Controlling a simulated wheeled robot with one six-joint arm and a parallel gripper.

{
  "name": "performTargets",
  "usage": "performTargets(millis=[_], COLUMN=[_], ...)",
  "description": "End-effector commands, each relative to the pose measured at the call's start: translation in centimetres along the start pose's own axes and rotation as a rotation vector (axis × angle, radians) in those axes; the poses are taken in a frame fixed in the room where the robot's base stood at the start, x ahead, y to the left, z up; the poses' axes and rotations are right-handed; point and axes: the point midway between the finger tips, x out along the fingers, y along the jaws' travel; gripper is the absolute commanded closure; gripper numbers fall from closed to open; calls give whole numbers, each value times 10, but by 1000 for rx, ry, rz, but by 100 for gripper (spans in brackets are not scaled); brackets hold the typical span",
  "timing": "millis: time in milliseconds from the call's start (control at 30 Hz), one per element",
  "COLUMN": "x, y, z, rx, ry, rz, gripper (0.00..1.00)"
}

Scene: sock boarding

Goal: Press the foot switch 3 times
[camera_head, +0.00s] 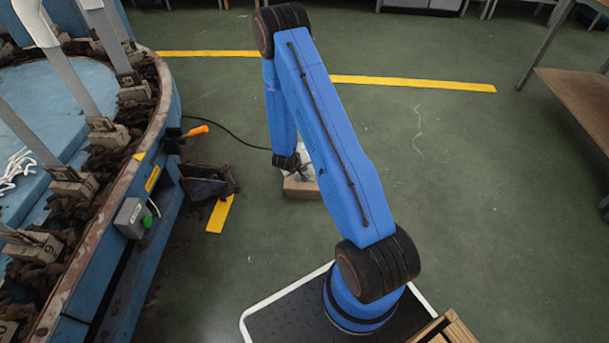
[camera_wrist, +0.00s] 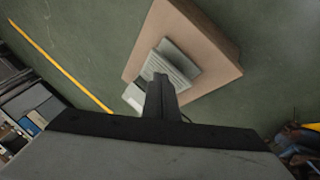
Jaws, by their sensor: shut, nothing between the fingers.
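The foot switch (camera_wrist: 178,62) is a grey pedal with a ribbed top, seen in the wrist view. It sits on a brown block (camera_wrist: 207,40) on the green floor. In the head view the block (camera_head: 300,190) lies below the end of my arm, which hides most of the switch. My gripper (camera_wrist: 160,80) is shut and empty, with its fingertips over the ribbed pedal's near edge in the wrist view. I cannot tell whether they touch it. A pale part (camera_wrist: 135,97) of the switch shows left of the fingers.
A round blue machine (camera_head: 150,150) with upright grey boards stands at the left. It carries a grey box with a green button (camera_head: 148,220) and an orange-handled lever (camera_head: 197,130). A dark cable (camera_head: 235,135) runs toward the block. A wooden table (camera_head: 580,105) stands right; the floor between is clear.

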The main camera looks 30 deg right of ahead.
Motion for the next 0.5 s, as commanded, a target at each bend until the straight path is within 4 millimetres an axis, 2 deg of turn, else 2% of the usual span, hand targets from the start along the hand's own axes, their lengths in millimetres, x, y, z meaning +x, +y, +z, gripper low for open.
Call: performTargets(millis=[500], x=[-24], y=[18], z=[-18], rx=[1], ry=[1], rz=[0], gripper=[100])
